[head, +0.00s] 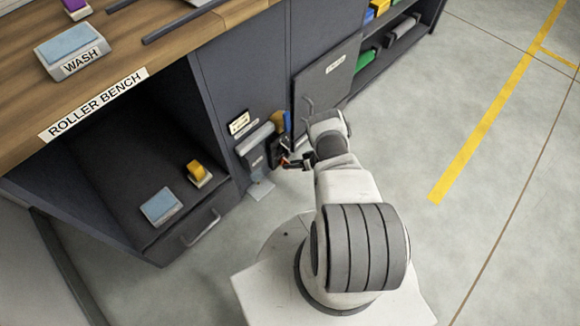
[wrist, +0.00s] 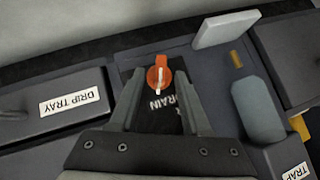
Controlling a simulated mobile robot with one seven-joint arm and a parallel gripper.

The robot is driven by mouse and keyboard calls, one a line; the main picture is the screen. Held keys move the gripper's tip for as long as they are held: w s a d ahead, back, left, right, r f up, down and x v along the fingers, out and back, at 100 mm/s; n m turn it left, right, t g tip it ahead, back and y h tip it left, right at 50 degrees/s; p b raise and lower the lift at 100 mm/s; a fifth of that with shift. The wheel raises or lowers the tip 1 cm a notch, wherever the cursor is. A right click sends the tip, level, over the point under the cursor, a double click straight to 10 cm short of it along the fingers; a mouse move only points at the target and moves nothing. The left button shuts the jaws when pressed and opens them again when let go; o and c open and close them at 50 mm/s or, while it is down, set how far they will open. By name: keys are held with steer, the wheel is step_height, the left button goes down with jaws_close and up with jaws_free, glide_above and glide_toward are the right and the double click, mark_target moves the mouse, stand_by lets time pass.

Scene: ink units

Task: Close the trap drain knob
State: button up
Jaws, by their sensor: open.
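The orange-red drain knob (wrist: 159,76) with a white pointer shows in the wrist view, on a dark plate (wrist: 160,117) lettered "DRAIN". My gripper (wrist: 160,72) is open, with one finger on each side of the knob in the picture. I cannot tell whether the fingers touch it. The pointer runs roughly along the fingers. In the head view my gripper (head: 290,160) is low by the cabinet front, beside a grey unit (head: 257,148), and the knob cannot be made out clearly there.
In the wrist view a "DRIP TRAY" panel (wrist: 69,101) lies left, and a white plate (wrist: 226,29) and blue-grey rounded body (wrist: 258,109) lie right. The head view shows the roller bench (head: 100,98), a cabinet door (head: 325,80) and open floor (head: 480,150) to the right.

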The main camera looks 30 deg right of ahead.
steer(key=shift+w+a+f, duration=0.4)
steer(key=shift+w+f, duration=0.05)
jaws_close()
